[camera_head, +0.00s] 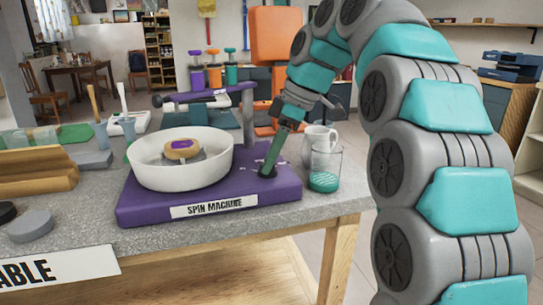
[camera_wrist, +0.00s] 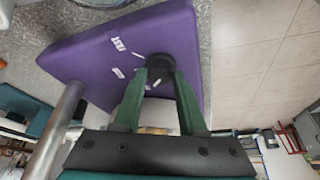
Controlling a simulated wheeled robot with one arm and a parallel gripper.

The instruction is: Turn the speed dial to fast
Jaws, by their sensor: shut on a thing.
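The purple spin machine (camera_head: 215,212) sits on the table with a white bowl (camera_head: 150,178) on it. My gripper (camera_head: 270,165) reaches down to the machine's right side. In the wrist view, its green fingers (camera_wrist: 160,82) are closed on the dark round speed dial (camera_wrist: 160,62). White labels lie around the dial; one reads FAST (camera_wrist: 118,44), and the others are too small to read. Part of the dial is hidden by my fingers, and which label it points to cannot be told. In the head view the dial (camera_head: 267,175) is mostly covered by my fingertips.
A glass with green contents (camera_head: 323,180) and a white mug (camera_head: 318,140) stand close to the right of my gripper.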

